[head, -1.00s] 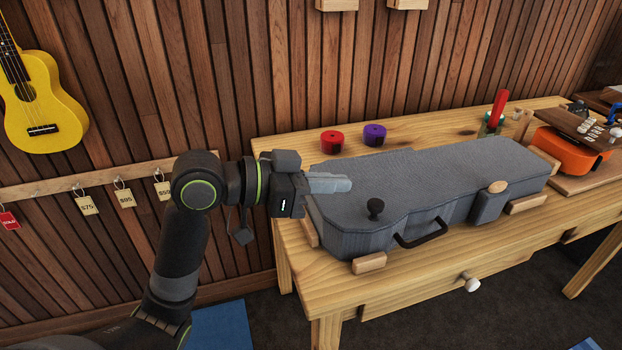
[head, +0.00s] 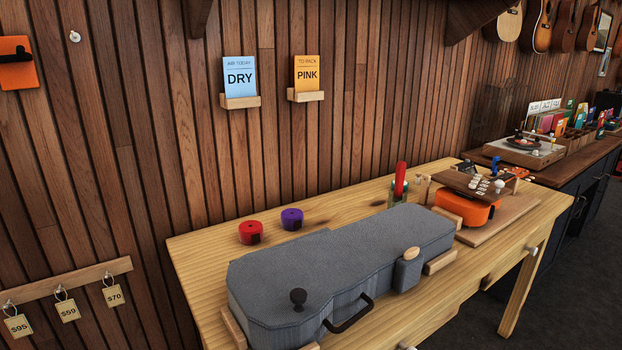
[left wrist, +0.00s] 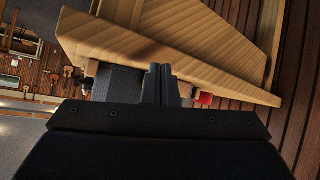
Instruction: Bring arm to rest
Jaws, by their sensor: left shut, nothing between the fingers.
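My left gripper (left wrist: 160,85) shows in the left wrist view with its two fingers together and nothing between them. It is out of the head view, and so is my right gripper. The grey ukulele case (head: 340,268) lies closed on the wooden workbench (head: 190,262), with a dark knob on its lid and a dark handle on its front side. In the left wrist view part of the grey case (left wrist: 117,83) shows just beyond the fingers, with the pale wooden bench (left wrist: 180,45) beside it. I cannot tell the exact gap between fingers and case.
A red roll (head: 251,232) and a purple roll (head: 292,218) stand behind the case. Cards reading DRY (head: 239,77) and PINK (head: 306,75) hang on the wall.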

